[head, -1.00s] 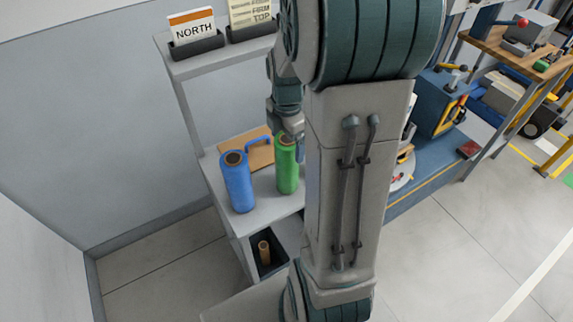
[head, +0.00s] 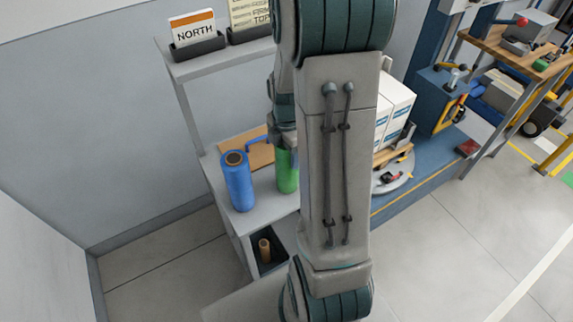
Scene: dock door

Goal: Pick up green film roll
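The green film roll (head: 287,176) stands upright on the grey shelf, just right of the blue film roll (head: 238,182). Its top is hidden behind the end of my arm, and its right side is close to my arm's big link. My gripper (head: 284,142) is over the top of the green roll, seen from behind and mostly covered by my arm. Its fingers do not show clearly, so I cannot tell whether they are around the roll or touching it.
A brown board (head: 258,154) lies behind the rolls on the shelf (head: 268,206). Below is a dark bin (head: 272,262) with a cardboard core. An upper shelf holds a NORTH sign (head: 193,30). White boxes (head: 394,108) stand on a turntable to the right. Floor at the lower right is clear.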

